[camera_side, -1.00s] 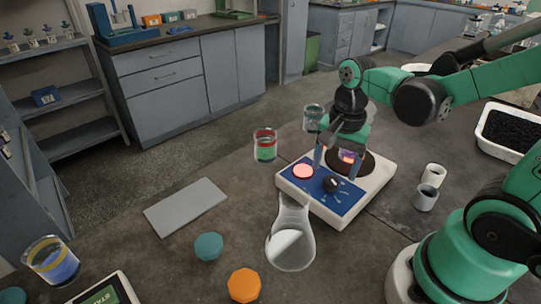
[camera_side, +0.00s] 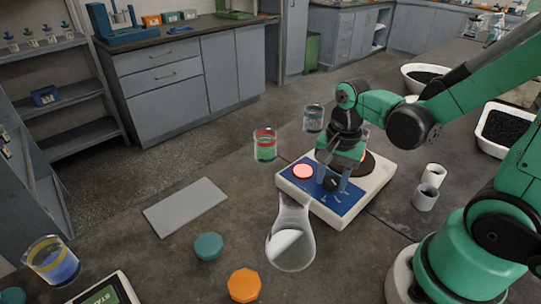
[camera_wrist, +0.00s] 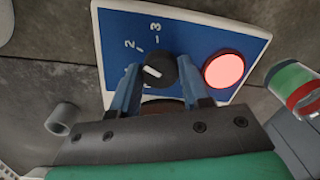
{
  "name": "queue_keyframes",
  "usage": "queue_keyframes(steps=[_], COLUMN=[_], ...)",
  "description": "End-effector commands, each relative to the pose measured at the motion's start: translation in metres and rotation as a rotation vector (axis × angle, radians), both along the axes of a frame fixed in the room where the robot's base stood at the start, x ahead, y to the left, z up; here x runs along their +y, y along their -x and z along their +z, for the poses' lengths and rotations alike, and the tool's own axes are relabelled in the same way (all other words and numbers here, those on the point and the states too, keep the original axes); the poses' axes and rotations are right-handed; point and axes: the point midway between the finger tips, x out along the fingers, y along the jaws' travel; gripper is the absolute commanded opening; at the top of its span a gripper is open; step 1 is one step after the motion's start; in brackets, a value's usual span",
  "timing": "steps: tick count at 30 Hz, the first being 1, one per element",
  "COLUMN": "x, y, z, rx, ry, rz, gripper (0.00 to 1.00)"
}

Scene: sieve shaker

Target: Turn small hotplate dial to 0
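The small hotplate (camera_side: 355,208) is a white unit with a blue front panel, a dark round plate and a black dial (camera_side: 331,184). The numbers 2 and 3 show on the panel; a 0 cannot be read. My gripper (camera_side: 332,181) is low over the panel with one finger on each side of the dial. In the wrist view the gripper (camera_wrist: 158,66) is open, with the dial between its fingertips; contact cannot be told.
A lit pink round button (camera_wrist: 224,70) is beside the dial. A flask (camera_side: 291,238) stands close in front of the hotplate. A red-and-green beaker (camera_side: 265,146) and a clear beaker (camera_side: 313,118) stand behind it.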

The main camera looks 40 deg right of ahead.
Motion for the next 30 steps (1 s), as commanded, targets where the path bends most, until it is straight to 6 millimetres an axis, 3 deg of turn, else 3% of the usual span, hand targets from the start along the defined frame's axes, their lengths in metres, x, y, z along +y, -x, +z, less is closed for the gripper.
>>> queue_keyframes(steps=[14, 30], x=[0.0000, -0.0006], y=[-0.0003, -0.0002], z=[0.0000, -0.0002], rx=[0.000, 0.001], ry=[-0.001, -0.001], rz=[0.118, 0.600], gripper=[0.00, 0.00])
